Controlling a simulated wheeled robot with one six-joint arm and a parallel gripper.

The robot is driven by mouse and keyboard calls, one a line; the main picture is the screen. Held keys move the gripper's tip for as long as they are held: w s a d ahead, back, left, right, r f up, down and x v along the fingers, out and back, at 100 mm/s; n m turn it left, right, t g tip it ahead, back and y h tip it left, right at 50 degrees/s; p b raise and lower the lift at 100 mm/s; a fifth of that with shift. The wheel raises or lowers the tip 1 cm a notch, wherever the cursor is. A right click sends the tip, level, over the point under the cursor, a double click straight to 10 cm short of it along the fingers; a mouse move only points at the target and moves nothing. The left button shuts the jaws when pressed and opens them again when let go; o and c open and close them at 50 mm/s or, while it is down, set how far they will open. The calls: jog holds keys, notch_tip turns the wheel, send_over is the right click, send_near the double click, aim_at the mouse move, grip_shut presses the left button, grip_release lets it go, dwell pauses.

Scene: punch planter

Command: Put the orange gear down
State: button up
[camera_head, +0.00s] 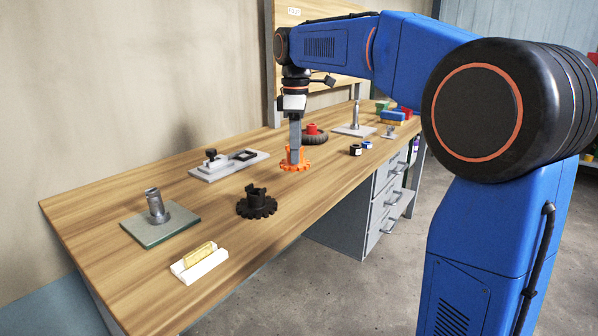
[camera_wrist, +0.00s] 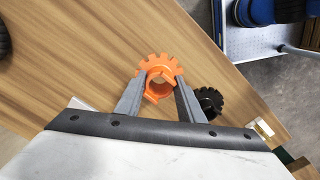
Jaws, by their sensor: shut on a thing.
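The orange gear (camera_head: 296,163) is a toothed ring with a raised hub, low over the middle of the wooden workbench (camera_head: 120,205). I cannot tell whether it touches the bench top. My gripper (camera_head: 295,152) points down and is shut on the gear's hub. In the wrist view the two grey fingers of my gripper (camera_wrist: 160,92) stand on either side of the hub, and the orange gear (camera_wrist: 160,66) shows its teeth beyond the fingertips. Part of the gear is hidden by the fingers.
A black gear (camera_head: 257,203) lies nearer, left of the orange one. A plate with a metal post (camera_head: 157,208), a white holder with a yellow block (camera_head: 200,262), a grey fixture (camera_head: 228,164) and a red part on a dark ring (camera_head: 313,134) stand around. Bare wood lies between them.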

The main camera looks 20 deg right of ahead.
jog(key=shift+f, duration=2.8)
jog(key=o, duration=1.2)
jog(key=shift+f, duration=0.1)
notch_tip(320, 180, up, 12)
jog(key=s+d+f+m+t, duration=0.1)
jog(key=s+d+f+m, duration=0.15)
jog(key=s, duration=0.35)
jog(key=s+d+f+m+t, duration=0.1)
jog(key=s+f+m, duration=0.1)
jog(key=s+f, duration=0.3)
jog(key=s+d+f+m, duration=0.1)
jog(key=s+f+m, duration=0.15)
jog(key=s, duration=0.45)
jog(key=s+f+m+t, duration=0.1)
jog(key=s+f+m, duration=0.1)
jog(key=s+f, duration=0.3)
jog(key=s+d+f+m+t, duration=0.1)
jog(key=s+f+m, duration=0.1)
jog(key=s+f, duration=0.3)
jog(key=s+d+f+m, duration=0.1)
jog(key=s+f+m, duration=0.1)
jog(key=s+f, duration=0.3)
notch_tip(320, 180, down, 2)
jog(key=shift+s+d+f+m+t, duration=0.1)
jog(key=shift+s+m+t, duration=0.05)
jog(key=shift+m+t, duration=0.25)
